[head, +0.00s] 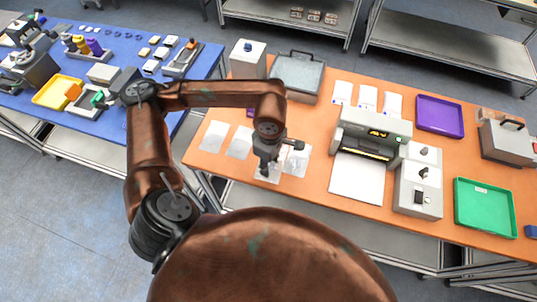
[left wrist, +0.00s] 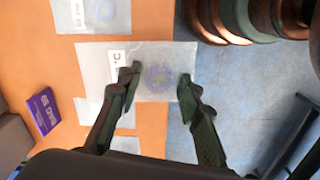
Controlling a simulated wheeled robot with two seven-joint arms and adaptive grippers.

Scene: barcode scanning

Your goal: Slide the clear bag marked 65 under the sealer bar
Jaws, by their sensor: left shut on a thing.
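My left gripper (head: 267,170) is low over the row of clear bags on the orange table. In the left wrist view, its fingers (left wrist: 158,82) are closed on a clear bag (left wrist: 150,56), one finger at each side of a round print. The bag's white label is partly hidden by a finger, and I cannot read its number. The sealer (head: 372,128) stands to the right of the gripper, with a dark bar slot above a white plate (head: 357,180). The bag is apart from the sealer. My right gripper is not in view.
Other clear bags (head: 213,136) lie to the left, and one (head: 297,160) lies just right. A purple card (left wrist: 43,110) lies near the bags. A grey control box (head: 418,190) and green tray (head: 485,205) stand right of the sealer. Bare table lies between bags and plate.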

